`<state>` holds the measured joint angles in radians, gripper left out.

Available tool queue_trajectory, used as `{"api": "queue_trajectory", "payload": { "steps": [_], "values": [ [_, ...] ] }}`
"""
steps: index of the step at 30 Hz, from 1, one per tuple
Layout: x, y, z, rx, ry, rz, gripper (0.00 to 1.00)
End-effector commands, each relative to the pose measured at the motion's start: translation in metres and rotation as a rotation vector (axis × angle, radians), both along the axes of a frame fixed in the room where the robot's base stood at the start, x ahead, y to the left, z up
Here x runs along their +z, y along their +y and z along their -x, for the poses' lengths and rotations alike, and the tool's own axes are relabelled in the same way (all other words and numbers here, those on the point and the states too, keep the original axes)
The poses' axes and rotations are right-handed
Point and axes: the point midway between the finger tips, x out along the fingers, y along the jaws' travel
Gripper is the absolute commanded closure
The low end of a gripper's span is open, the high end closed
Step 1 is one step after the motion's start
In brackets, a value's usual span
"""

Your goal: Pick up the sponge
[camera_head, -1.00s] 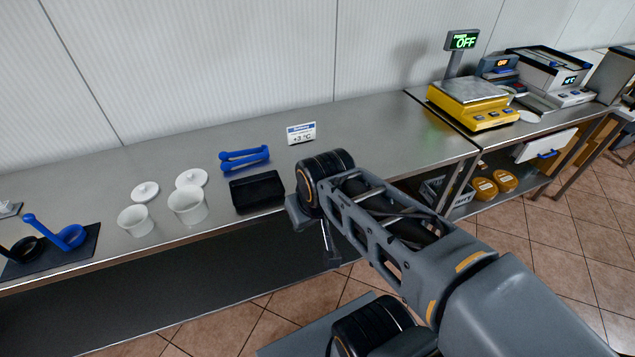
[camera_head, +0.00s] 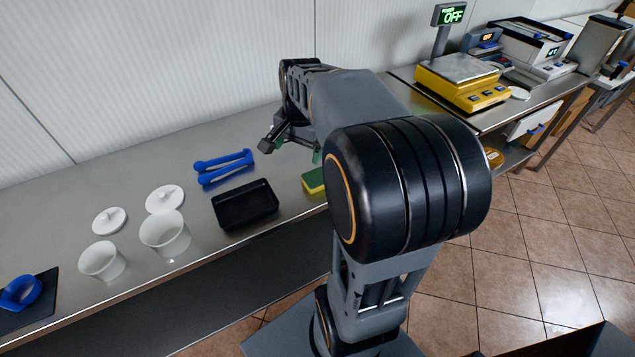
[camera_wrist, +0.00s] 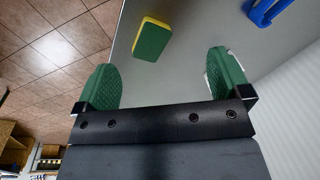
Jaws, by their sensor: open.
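The sponge is green and yellow. In the head view the sponge (camera_head: 314,181) lies on the steel counter just right of the black tray, partly hidden by my arm. In the wrist view the sponge (camera_wrist: 152,40) lies flat on the counter, ahead of my fingers and between their lines, near the counter's edge. My gripper (camera_wrist: 162,78) is open and empty, with green pads on both fingers, and is apart from the sponge. In the head view my gripper (camera_head: 292,142) is above the counter, behind the sponge, mostly hidden by my arm.
A black tray (camera_head: 245,205) and blue tongs (camera_head: 224,166) are left of the sponge. White cups (camera_head: 165,235) with lids stand farther left. A yellow scale (camera_head: 460,84) stands at the right. The wall is behind; the counter's front edge is close to the sponge.

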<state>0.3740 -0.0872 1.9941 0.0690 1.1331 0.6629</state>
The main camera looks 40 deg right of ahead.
Motion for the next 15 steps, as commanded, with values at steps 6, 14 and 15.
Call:
{"api": "queue_trajectory", "payload": {
  "steps": [6, 14, 15],
  "values": [
    [-0.033, -0.074, -0.022, -0.443, 0.100, -0.099, 0.01],
    [-0.065, -0.102, -0.027, -0.634, 0.147, -0.140, 0.01],
    [-0.072, -0.102, -0.027, -0.639, 0.149, -0.141, 0.01]
  ]
}}
